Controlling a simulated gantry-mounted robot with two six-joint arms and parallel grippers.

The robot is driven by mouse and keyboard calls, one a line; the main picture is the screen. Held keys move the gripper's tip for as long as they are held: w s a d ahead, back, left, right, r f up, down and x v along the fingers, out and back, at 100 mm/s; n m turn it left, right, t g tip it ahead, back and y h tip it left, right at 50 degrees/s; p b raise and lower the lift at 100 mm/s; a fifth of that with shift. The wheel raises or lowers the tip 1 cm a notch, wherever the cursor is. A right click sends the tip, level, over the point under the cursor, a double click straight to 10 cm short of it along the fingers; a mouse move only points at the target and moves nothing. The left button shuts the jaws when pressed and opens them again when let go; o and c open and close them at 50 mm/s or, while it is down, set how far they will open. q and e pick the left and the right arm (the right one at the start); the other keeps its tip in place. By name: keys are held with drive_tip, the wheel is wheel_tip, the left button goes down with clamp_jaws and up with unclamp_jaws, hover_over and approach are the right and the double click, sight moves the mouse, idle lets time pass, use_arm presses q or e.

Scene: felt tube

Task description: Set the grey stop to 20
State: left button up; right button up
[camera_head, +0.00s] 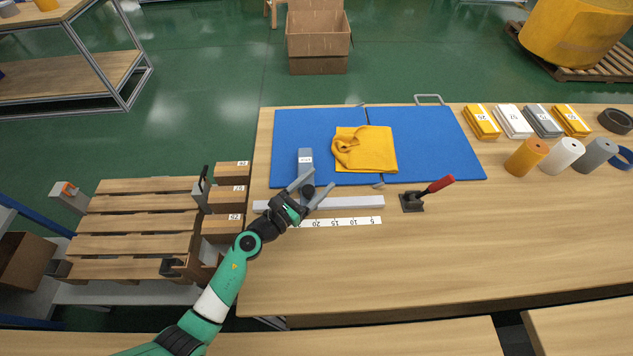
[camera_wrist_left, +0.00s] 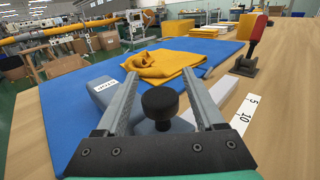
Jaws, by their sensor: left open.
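The grey stop (camera_head: 305,158) is a grey block with a white label, sitting across the white rail (camera_head: 350,203) near its left part. It also shows in the left wrist view (camera_wrist_left: 101,92). Its black knob (camera_wrist_left: 160,102) stands between the fingers of my left gripper (camera_head: 321,182), which is open; the fingers appear apart from the knob. The number strip (camera_head: 350,221) lies in front of the rail, with 20, 15, 10 and 5 running left to right. The stop appears slightly left of the 20, but my gripper hides the exact reading. My right gripper is out of view.
A folded yellow cloth (camera_head: 372,152) lies on the blue mat (camera_head: 430,150) behind the rail. A red-handled clamp (camera_head: 413,202) stands right of the rail. Rolls and folded stacks (camera_head: 513,122) stand at the right. The table front right is clear.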

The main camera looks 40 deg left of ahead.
use_arm(q)
drive_tip(key=s+p, duration=0.1)
drive_tip(key=s, duration=1)
drive_tip(key=shift+s, duration=0.35)
